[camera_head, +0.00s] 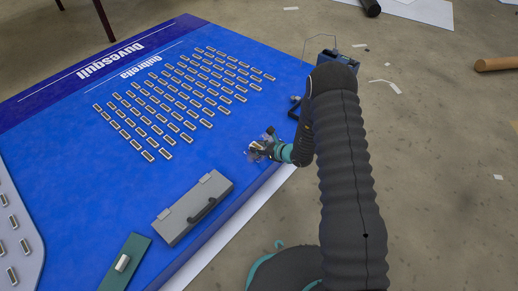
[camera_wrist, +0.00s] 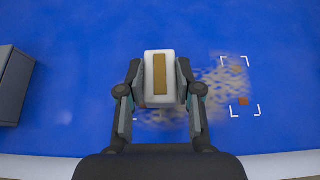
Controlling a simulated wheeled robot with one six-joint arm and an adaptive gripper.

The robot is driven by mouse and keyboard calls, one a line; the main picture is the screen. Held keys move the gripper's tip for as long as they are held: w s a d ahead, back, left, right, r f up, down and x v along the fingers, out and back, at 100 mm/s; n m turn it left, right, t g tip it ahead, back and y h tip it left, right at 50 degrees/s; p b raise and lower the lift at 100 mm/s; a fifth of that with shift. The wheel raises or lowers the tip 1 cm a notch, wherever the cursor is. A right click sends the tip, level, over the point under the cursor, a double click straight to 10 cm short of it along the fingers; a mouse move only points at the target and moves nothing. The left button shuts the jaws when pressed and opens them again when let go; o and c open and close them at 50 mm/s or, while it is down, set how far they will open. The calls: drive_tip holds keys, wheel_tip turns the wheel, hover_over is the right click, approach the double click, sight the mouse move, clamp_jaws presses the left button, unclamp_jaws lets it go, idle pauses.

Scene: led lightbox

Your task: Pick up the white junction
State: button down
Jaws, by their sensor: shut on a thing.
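The white junction (camera_wrist: 150,64) is a small white block with a tan strip on its top face. In the wrist view it sits between the two fingers of my gripper (camera_wrist: 160,92), which is shut on it. Behind it lies the blue board surface (camera_wrist: 90,80); I cannot tell whether the junction touches it. In the head view my gripper (camera_head: 260,151) is low over the right edge of the blue board, and the junction is too small to make out clearly there.
A grey case (camera_head: 194,208) with a dark handle lies left of my gripper, and its side shows in the wrist view (camera_wrist: 10,85). A teal plate (camera_head: 112,270) is farther left. Rows of small white-rimmed pieces cover the board's middle. A brown smudged patch (camera_wrist: 222,85) lies beside white corner marks.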

sight(259, 148)
wheel_tip(259, 148, up, 3)
drive_tip(key=shift+r+p, duration=0.2)
drive_tip(key=shift+p, duration=0.1)
drive_tip(key=d+r+p, duration=0.1)
drive_tip(key=d+r, duration=0.5)
drive_tip(key=d, duration=0.5)
drive_tip(key=shift+s+d+r, duration=0.35)
drive_tip(key=shift+r+p, duration=1.4)
drive_tip(key=shift+r, duration=1.1)
